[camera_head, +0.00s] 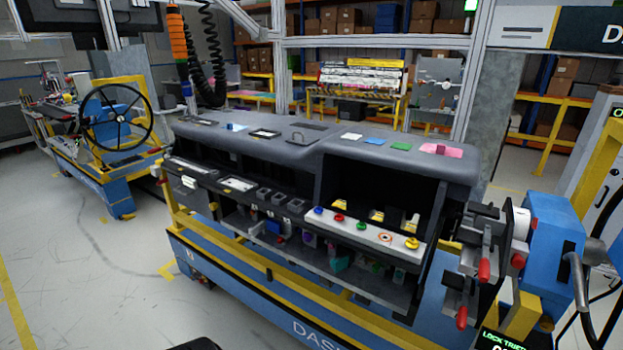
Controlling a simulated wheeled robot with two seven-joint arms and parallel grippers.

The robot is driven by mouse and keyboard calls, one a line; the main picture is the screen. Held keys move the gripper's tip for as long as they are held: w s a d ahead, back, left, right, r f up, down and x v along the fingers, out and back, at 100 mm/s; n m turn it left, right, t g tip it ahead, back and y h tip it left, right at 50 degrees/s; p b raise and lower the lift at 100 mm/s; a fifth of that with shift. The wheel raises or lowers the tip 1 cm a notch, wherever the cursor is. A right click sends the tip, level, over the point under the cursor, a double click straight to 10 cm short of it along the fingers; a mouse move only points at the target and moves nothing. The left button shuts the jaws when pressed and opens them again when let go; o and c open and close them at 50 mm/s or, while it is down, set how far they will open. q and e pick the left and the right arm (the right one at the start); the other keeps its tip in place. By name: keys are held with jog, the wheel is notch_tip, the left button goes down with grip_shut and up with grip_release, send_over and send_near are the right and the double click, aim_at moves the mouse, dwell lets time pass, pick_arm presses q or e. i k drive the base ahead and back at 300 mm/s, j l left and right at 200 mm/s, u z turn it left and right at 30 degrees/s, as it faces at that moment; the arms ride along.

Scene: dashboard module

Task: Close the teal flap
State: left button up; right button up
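The dashboard module (330,139) stands in the middle of the head view, a long dark grey body with open bays facing me. No part can be clearly identified as the teal flap. A small teal piece (341,263) shows low in the right part of the module, on the lower shelf. It is too small to tell whether it is a flap or how far it stands open. A green patch (401,146) and a light blue patch (236,127) lie on the top. Neither of my grippers is in view.
A white panel (345,230) with coloured knobs crosses the right front. The module rests on a blue and yellow cart (262,288). A blue clamp unit (553,240) with red handles stands at the right end. The floor at the left front is clear.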

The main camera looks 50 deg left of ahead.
aim_at(341, 263)
jog(key=u, duration=1.85)
jog(key=i+j+z, duration=0.1)
jog(key=z, duration=0.3)
jog(key=i+j+z, duration=0.1)
jog(key=z, duration=0.35)
jog(key=j+z, duration=0.15)
jog(key=z, duration=0.25)
jog(key=i+j+z, duration=0.1)
jog(key=z, duration=0.35)
jog(key=j+z, duration=0.25)
jog(key=z, duration=0.15)
jog(key=j+z, duration=0.15)
jog(key=j, duration=0.4)
jog(key=j+z, duration=0.1)
jog(key=j, duration=0.4)
jog(key=k+j+z, duration=0.15)
jog(key=j, duration=0.4)
jog(key=j+z, duration=0.1)
jog(key=j, duration=0.4)
jog(key=k+j+z, duration=0.15)
jog(key=j, duration=0.35)
